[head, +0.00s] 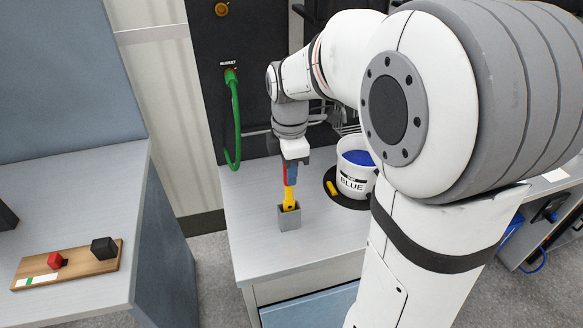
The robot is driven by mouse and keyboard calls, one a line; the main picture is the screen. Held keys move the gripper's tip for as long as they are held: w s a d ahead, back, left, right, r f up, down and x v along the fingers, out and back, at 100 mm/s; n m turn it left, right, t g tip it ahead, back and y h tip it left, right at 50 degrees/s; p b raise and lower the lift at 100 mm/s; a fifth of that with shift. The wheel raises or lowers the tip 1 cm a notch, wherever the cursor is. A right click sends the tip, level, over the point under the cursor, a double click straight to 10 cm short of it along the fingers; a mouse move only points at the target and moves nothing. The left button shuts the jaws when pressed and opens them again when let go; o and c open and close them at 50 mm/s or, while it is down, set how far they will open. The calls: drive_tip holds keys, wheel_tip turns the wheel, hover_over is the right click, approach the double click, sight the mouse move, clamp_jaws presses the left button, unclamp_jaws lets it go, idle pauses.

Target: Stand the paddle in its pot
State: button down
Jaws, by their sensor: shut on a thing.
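The paddle (289,196) is yellow in its visible part and points straight down, close to upright. Its lower end is inside the opening of a small grey square pot (289,219) on the light grey worktop. My gripper (290,174) is above the pot, pointing down, and is shut on the upper part of the paddle. Red and blue pieces show at the fingers. Whether the paddle touches the bottom of the pot is hidden by the pot's walls.
A white bucket (355,176) labelled BLUE, with blue contents, stands on a black round base to the right of the pot. A green hose (238,120) hangs from the dark panel behind. A wooden board (68,266) with red and black blocks lies on the left table.

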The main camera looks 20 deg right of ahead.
drive_tip(key=c, duration=1.3)
unclamp_jaws()
drive_tip(key=shift+o, duration=0.2)
wheel_tip(320, 180, up, 8)
drive_tip(key=shift+f, duration=0.1)
drive_tip(key=shift+s, duration=0.1)
